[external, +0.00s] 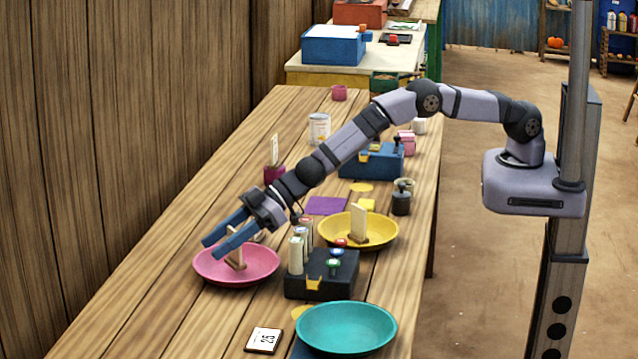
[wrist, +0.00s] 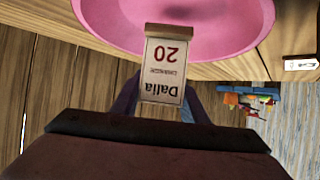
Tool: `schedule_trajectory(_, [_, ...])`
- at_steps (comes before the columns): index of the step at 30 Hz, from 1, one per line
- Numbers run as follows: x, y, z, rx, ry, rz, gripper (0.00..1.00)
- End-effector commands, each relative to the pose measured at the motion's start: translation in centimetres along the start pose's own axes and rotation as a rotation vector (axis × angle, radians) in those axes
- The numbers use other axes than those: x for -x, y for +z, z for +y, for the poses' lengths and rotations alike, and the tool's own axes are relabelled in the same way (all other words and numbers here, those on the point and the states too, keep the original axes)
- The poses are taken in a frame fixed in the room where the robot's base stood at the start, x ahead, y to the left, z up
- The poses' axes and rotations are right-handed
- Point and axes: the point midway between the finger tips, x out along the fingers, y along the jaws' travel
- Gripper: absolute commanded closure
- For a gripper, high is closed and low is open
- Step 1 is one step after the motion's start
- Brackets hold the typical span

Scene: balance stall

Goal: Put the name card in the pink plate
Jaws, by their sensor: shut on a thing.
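The name card (wrist: 165,75) is cream with "Dalia" and "20" printed on it, and it has a wooden foot. My gripper (external: 213,246) is shut on it, with the blue fingers on either side of the card in the wrist view. In the external view the card (external: 236,259) stands roughly upright over the inside of the pink plate (external: 207,270), partly hidden by the fingers. In the wrist view its foot lies in front of the pink plate (wrist: 222,48). I cannot tell whether the foot touches the plate.
A yellow plate (external: 385,233) holding another card (external: 359,223) and a dark block (external: 340,284) with coloured knobs stand to the right. A teal plate (external: 346,328) and a "25" card (external: 263,340) are at the front. Bare table lies left of the pink plate.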

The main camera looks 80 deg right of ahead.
Motion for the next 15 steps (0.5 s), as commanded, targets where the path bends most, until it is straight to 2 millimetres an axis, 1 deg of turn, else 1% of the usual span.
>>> schedule_trajectory(1, [-0.27, 0.45, 0.0, 0.0, 0.0, 0.001, 0.82])
schedule_trajectory(4, [-0.4, 0.68, 0.0, 0.0, 0.0, 0.001, 0.82])
schedule_trajectory(15, [-0.43, 0.74, 0.0, 0.0, 0.0, 0.001, 0.82])
